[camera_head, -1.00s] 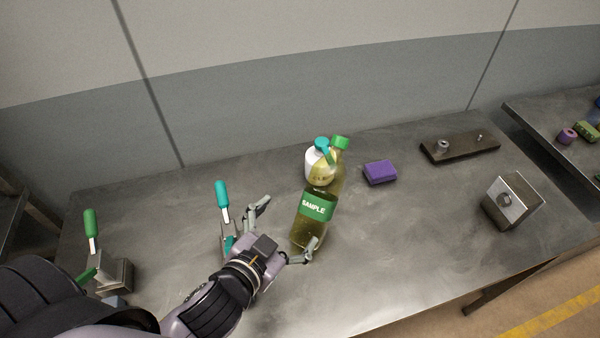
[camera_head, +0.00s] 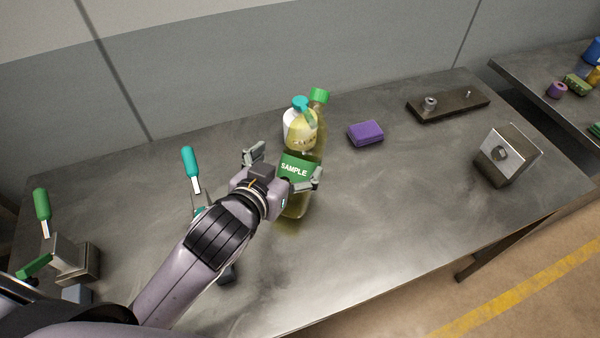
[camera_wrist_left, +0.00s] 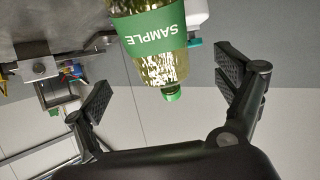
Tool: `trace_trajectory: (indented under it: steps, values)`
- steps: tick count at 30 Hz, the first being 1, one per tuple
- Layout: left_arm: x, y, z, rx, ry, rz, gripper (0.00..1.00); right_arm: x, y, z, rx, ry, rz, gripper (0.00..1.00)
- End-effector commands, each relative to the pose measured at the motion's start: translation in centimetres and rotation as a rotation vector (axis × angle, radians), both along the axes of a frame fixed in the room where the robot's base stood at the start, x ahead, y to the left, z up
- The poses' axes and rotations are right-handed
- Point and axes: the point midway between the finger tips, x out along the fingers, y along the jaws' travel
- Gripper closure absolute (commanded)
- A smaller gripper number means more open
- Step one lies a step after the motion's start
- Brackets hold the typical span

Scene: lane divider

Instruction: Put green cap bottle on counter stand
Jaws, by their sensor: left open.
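The green cap bottle (camera_head: 297,190), clear with yellowish liquid and a green SAMPLE label, stands upright on the metal counter. In the left wrist view the bottle (camera_wrist_left: 156,40) appears upside down between the finger pads. My left gripper (camera_head: 286,166) is open at the near side of the bottle, one finger to each side at label height. I cannot tell whether a finger touches it. The gripper also shows in the left wrist view (camera_wrist_left: 170,95). I cannot tell for sure which thing is the counter stand. My right gripper is not in view.
A white bottle with a teal top (camera_head: 298,120) stands close behind the green cap bottle. A purple block (camera_head: 366,133), a dark slab with pegs (camera_head: 455,105) and a metal block (camera_head: 505,157) lie to the right. Teal- (camera_head: 190,162) and green-handled (camera_head: 42,204) tools are left. The front middle counter is clear.

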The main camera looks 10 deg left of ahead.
Motion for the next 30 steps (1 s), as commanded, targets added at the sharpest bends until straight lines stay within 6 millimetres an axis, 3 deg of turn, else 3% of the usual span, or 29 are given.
trace_trajectory:
  steps: [1,11,19,30]
  values:
    - [0.7,-0.1,-0.6,0.000,-0.006,0.000,0.10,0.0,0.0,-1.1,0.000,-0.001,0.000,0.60]
    - [3.4,-0.6,-1.2,0.001,0.000,0.000,0.10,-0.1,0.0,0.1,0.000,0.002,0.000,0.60]
    - [6.8,-1.3,-2.6,0.002,-0.001,0.000,0.10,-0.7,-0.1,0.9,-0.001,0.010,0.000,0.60]
    - [7.5,-1.5,-3.0,-0.001,-0.001,-0.001,0.11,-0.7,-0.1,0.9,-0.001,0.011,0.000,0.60]
